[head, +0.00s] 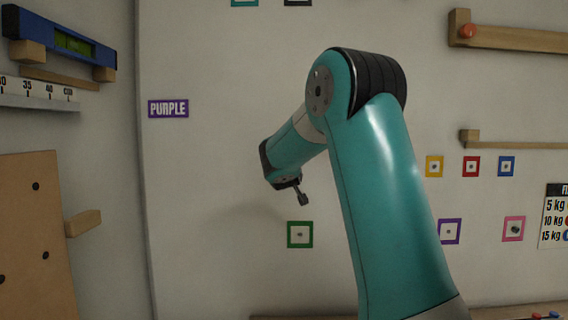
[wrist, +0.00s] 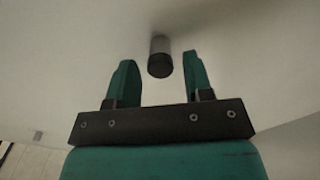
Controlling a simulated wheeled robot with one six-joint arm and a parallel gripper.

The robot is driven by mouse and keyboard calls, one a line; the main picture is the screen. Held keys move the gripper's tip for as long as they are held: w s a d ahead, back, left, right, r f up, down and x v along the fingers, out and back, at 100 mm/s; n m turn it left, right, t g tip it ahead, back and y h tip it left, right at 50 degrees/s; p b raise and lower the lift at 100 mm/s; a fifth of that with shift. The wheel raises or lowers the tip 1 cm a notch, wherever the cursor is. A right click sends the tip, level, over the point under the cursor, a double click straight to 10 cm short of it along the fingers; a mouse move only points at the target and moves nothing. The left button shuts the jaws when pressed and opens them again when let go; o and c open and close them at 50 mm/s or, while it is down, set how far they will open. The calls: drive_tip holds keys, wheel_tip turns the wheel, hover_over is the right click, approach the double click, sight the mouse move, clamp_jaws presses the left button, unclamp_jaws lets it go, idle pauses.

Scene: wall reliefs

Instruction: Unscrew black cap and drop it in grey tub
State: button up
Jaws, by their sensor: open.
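The black cap (wrist: 160,66) shows in the wrist view as a dark round end on a short pale grey cylinder (wrist: 160,44) that stands out from the pale wall. My gripper (wrist: 159,58) is open, with one teal finger to the left of the cap and one to the right. Gaps show on both sides, and nothing is held. I cannot tell how far the fingertips reach past the cap in depth. In the head view my arm hides the cap. I do not see a grey tub in either view.
A purple sign (head: 168,109) and a green square frame (head: 300,235) are on the wall by my arm. A brown board (head: 34,235) with a wooden peg (head: 83,222) is at left. Wooden ledges (head: 515,38) project at right. Small coloured frames hang below them.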

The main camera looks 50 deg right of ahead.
drive_tip(key=c, duration=0.7)
drive_tip(key=n+p, duration=0.2)
drive_tip(key=n, duration=0.3)
drive_tip(key=shift+r+p, duration=0.1)
drive_tip(key=shift+p, duration=0.2)
drive_tip(key=n+p, duration=0.3)
drive_tip(key=n, duration=0.2)
